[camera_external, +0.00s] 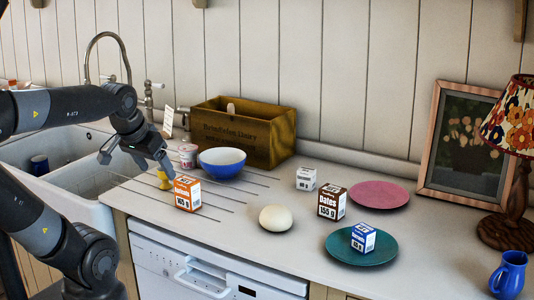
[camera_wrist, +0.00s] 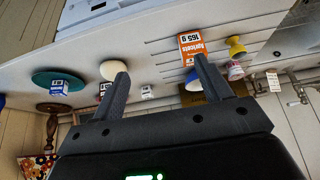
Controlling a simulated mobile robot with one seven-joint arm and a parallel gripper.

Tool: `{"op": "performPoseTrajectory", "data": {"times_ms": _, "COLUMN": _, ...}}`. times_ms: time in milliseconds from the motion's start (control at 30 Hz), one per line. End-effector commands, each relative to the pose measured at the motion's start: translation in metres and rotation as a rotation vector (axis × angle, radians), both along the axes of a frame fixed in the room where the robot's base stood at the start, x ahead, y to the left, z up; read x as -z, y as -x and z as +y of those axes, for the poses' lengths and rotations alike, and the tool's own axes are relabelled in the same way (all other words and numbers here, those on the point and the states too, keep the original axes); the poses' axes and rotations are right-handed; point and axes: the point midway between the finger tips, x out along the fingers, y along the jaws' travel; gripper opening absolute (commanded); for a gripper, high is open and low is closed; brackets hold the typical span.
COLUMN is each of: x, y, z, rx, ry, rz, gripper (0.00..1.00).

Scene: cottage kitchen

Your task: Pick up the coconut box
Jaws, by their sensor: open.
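Several small boxes stand on the counter, and I cannot read the word coconut on any of them. A small white box (camera_external: 306,179) stands mid-counter; its lettering is too small to read, and it shows in the wrist view (camera_wrist: 146,92). A blue-and-white box (camera_external: 363,238) sits on the teal plate (camera_external: 342,253). A brown box (camera_external: 332,202) is marked Dates. An orange-and-white box (camera_external: 187,193) stands nearest my gripper (camera_external: 138,165); in the wrist view it reads apricots (camera_wrist: 191,45). My gripper is open and empty above the sink's right edge, left of all the boxes.
A yellow cup (camera_external: 164,179), a pink-and-white tub (camera_external: 187,155), a blue bowl (camera_external: 222,163) and a wooden crate (camera_external: 272,137) stand near the sink (camera_external: 75,165). A cream round object (camera_external: 276,217) lies mid-counter. A pink plate (camera_external: 378,194), lamp and blue mug (camera_external: 508,275) are right.

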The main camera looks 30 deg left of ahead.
Motion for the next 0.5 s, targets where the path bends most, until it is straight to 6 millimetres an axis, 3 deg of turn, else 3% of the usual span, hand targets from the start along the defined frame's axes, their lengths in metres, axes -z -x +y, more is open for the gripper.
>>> {"op": "performPoseTrajectory", "data": {"times_ms": 267, "x": -0.008, "y": -0.011, "z": -0.001, "rx": 0.000, "ry": 0.004, "rz": 0.013, "gripper": 0.71}}
{"op": "performPoseTrajectory", "data": {"times_ms": 500, "x": -0.044, "y": -0.070, "z": -0.010, "rx": -0.007, "ry": 0.019, "rz": 0.075, "gripper": 0.71}}
